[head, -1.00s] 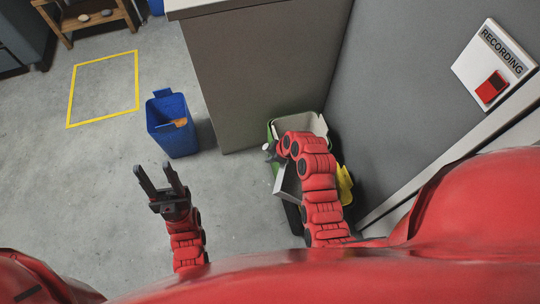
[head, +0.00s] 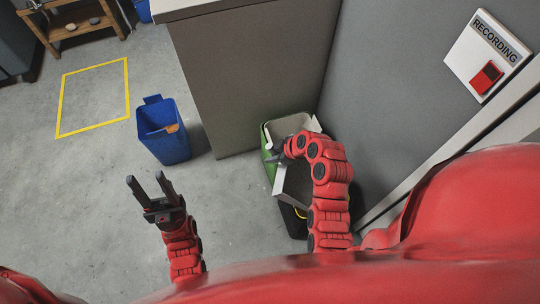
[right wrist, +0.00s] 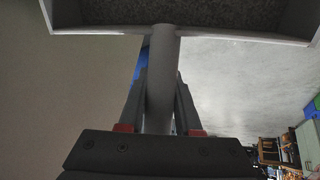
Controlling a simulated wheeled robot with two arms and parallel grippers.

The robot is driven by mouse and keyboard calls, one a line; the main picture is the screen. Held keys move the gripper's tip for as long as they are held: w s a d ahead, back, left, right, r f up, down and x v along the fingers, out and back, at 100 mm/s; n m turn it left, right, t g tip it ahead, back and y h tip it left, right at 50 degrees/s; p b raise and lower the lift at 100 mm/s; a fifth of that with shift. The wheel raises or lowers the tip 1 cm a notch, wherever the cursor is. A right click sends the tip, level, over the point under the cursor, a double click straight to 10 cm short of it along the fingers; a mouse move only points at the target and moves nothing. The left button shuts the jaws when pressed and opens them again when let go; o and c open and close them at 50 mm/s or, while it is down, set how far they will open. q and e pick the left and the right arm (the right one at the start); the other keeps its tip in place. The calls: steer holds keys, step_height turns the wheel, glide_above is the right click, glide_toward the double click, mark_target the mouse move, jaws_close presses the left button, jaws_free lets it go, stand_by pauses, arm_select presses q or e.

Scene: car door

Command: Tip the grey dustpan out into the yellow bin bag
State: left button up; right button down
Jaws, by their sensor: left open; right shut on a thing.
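The grey dustpan (head: 296,186) hangs from my right gripper (head: 279,154), partly hidden behind my right arm. In the right wrist view my right gripper (right wrist: 160,100) is shut on the dustpan's handle (right wrist: 164,60). The pan (right wrist: 100,30) is at the top of that view, with a dark speckled surface inside; I cannot tell whether this is dirt. A small yellow piece (head: 300,213), probably the bin bag, shows at a dark bin (head: 292,222) below the dustpan; most is hidden. My left gripper (head: 150,188) is open and empty above the floor.
A green bin (head: 267,150) stands against the grey cabinet (head: 250,80), close to my right gripper. A blue bin (head: 165,145) stands left of the cabinet. The grey wall (head: 400,110) is close on the right. Floor near my left gripper is clear.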

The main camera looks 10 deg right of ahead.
steer(key=shift+t+y, duration=0.5)
steer(key=shift+y, duration=0.4)
steer(key=shift+w+d+b+v, duration=0.1)
steer(key=shift+b+v, duration=0.5)
steer(key=shift+v, duration=0.15)
steer(key=shift+w+d+b+v, duration=0.1)
steer(key=shift+w+b+v, duration=0.05)
steer(key=shift+b+v, duration=0.5)
steer(key=shift+w+d+b+v, duration=0.1)
steer(key=shift+b+v, duration=0.4)
steer(key=shift+v, duration=0.35)
steer(key=shift+s+d+r+y+b, duration=0.2)
steer(key=shift+d+r+y+b, duration=0.05)
steer(key=shift+d+b, duration=0.2)
steer(key=shift+s+d+r+y+b, duration=0.2)
steer(key=shift+d+r+y+b, duration=0.05)
steer(key=shift+d+b, duration=0.2)
steer(key=shift+d+r+t+p, duration=0.1)
steer(key=shift+r+t+p, duration=0.1)
steer(key=shift+t+p, duration=0.1)
steer(key=shift+s+d+r+m+t+y+p, duration=0.15)
steer(key=shift+s+d+r+y+p, duration=0.15)
steer(key=shift+d, duration=0.2)
steer(key=shift+s+d+r+m+t+y+p, duration=0.1)
steer(key=shift+s+d+r+y+p, duration=0.2)
steer(key=shift+d, duration=0.2)
steer(key=shift+s+d+r+m+t+y+p, duration=0.1)
steer(key=shift+s+d+r+t+y+p, duration=0.1)
steer(key=shift+d+r+p, duration=0.25)
